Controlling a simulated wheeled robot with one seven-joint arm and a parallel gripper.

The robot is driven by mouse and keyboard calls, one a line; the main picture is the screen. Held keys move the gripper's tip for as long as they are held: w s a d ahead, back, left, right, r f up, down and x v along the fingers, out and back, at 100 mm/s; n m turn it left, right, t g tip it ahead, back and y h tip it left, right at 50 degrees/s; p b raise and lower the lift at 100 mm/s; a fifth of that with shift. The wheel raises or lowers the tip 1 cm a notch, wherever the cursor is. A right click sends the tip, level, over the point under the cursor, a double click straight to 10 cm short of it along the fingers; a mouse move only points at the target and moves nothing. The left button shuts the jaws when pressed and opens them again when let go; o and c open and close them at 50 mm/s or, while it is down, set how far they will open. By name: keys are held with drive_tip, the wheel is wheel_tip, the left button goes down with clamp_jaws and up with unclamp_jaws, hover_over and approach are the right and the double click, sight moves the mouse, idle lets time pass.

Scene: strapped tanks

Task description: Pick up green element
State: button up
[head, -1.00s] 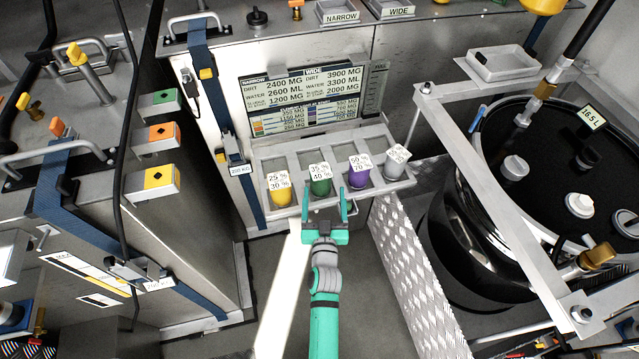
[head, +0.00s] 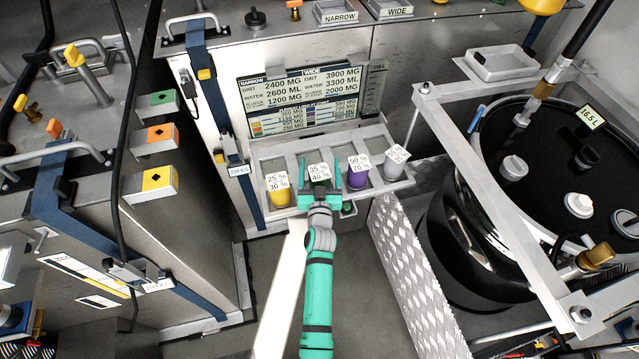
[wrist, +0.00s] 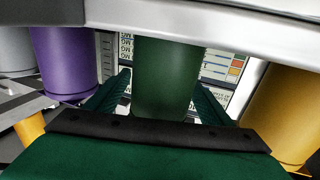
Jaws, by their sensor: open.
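The green element (head: 320,184) is a dark green cylinder with a white label reading 35 % and 40 %. It sits in a slot of the grey rack (head: 402,185), between the yellow and purple elements. In the wrist view the green element (wrist: 165,75) stands between the two fingers, with the rack's bar across its top. My teal gripper (head: 320,180) is open, with one finger on each side of the green element. I cannot tell whether the fingers touch it. In the head view the gripper hides the lower part of the element.
A yellow element (head: 279,191) stands to the left, a purple element (head: 357,174) and a grey element (head: 394,164) to the right. A display panel (head: 302,97) is behind the rack. A metal frame (head: 480,165) and a black tank (head: 545,150) stand at the right.

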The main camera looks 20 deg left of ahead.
drive_tip(key=shift+w+a, duration=0.1)
drive_tip(key=shift+w, duration=0.25)
drive_tip(key=shift+a, duration=0.2)
drive_tip(key=shift+d, duration=0.25)
drive_tip(key=c, duration=1.5)
drive_tip(key=shift+r, duration=0.1)
drive_tip(key=shift+s+r, duration=0.1)
drive_tip(key=shift+r, duration=0.05)
